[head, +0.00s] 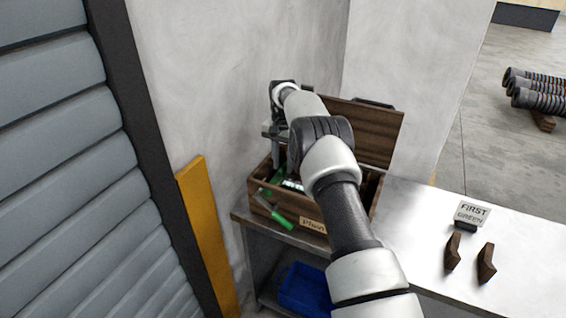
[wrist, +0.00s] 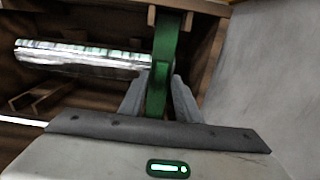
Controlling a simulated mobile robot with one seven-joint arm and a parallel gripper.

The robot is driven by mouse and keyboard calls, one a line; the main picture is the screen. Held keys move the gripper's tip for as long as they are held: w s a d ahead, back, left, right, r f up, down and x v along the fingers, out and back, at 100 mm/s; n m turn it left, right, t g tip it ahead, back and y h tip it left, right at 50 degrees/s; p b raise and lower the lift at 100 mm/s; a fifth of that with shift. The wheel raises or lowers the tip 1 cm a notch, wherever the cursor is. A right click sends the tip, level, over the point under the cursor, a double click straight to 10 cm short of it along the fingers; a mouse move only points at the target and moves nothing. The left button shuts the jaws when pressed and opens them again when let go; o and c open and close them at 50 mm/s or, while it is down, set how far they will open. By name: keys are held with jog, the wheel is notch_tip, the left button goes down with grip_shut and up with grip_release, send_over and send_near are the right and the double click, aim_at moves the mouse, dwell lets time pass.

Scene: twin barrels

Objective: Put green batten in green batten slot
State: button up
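A green batten (wrist: 157,85) stands out in the wrist view, running from the upper edge down between my gripper's two fingers (wrist: 161,82). The fingertips flank it closely; whether they press on it is hard to tell. In the head view my gripper (head: 273,135) is over the wooden box (head: 312,224), partly hidden by my arm. Green pieces show at the box: one at its front wall (head: 282,222) and a smaller one inside (head: 265,194). I cannot tell which is the batten in the wrist view. No slot marked for a green batten is clearly visible.
A shiny silver cylinder (wrist: 80,60) lies left of the fingers. The box's raised lid (head: 365,130) stands behind my arm. On the bench (head: 405,205), right of it, are a "FIRST GREEN" sign (head: 473,213) and two brown brackets (head: 486,263). A blue bin (head: 303,290) sits below.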

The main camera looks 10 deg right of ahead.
aim_at(283, 167)
jog(key=shift+r, duration=0.1)
notch_tip(283, 167, up, 12)
jog(key=shift+f+p, duration=0.1)
jog(key=shift+p, duration=0.5)
